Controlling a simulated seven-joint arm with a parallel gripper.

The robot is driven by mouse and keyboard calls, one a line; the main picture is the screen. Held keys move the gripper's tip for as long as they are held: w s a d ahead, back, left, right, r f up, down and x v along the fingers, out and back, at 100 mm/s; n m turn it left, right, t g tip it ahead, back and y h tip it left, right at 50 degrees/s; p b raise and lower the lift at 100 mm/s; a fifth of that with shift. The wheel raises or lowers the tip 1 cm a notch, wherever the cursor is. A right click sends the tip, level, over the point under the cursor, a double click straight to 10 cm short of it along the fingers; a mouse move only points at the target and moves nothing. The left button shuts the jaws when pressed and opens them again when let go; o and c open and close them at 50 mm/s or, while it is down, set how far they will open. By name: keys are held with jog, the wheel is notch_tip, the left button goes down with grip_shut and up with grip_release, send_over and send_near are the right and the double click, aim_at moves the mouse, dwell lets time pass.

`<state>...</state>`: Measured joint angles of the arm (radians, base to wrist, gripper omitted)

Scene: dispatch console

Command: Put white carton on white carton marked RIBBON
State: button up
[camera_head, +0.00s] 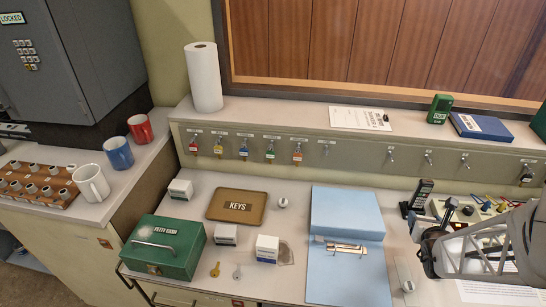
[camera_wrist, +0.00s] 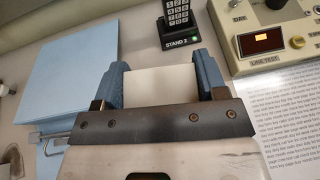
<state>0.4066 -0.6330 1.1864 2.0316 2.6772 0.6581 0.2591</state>
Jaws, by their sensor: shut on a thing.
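My gripper (camera_wrist: 162,76) is shut on a white carton (camera_wrist: 160,87), which sits between its two blue fingers in the wrist view. In the head view my gripper (camera_head: 428,248) is at the right, over the desk beside the blue binder; the held carton is hard to make out there. Three small white cartons stand on the desk: one (camera_head: 180,190) left of the brown KEYS tray, one (camera_head: 226,235) by the green cash box, and one (camera_head: 267,249) left of the binder. Their labels are too small to read, so I cannot tell which is marked RIBBON.
The green cash box (camera_head: 163,247), KEYS tray (camera_head: 222,215) and blue binder (camera_head: 347,215) lie on the desk. Two loose keys lie before the cartons. A handset stand (camera_wrist: 181,40) and a control panel (camera_wrist: 270,50) are just beyond my gripper.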

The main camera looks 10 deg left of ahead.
jog(key=shift+w+a, duration=0.1)
jog(key=shift+w+a+r, duration=0.1)
jog(key=shift+w+a, duration=0.25)
jog(key=shift+a, duration=0.15)
jog(key=w+a+r+n+g+y, duration=0.1)
jog(key=w+a+n+y, duration=0.2)
jog(key=a, duration=0.8)
jog(key=w+a+r+n+g+y, duration=0.1)
jog(key=w+a+n+y, duration=0.25)
jog(key=a, duration=0.65)
jog(key=w+a+n+g+y, duration=0.1)
jog(key=w+a+n+y, duration=0.25)
jog(key=a, duration=0.75)
jog(key=s+a+n+g+y, duration=0.1)
jog(key=s+a+n+g, duration=0.2)
jog(key=a, duration=0.9)
jog(key=s+a+n+g+y, duration=0.2)
jog(key=s+a+n+g, duration=0.1)
jog(key=a, duration=0.9)
jog(key=s+a+n+g+y, duration=0.1)
jog(key=s+a+n+g, duration=0.2)
jog(key=a, duration=0.9)
jog(key=shift+s+a+f+g+y, duration=0.45)
jog(key=shift+s+g, duration=0.25)
jog(key=shift+s, duration=0.5)
send_over(178, 185)
jog(key=shift+s+f, duration=0.1)
jog(key=shift+f, duration=0.6)
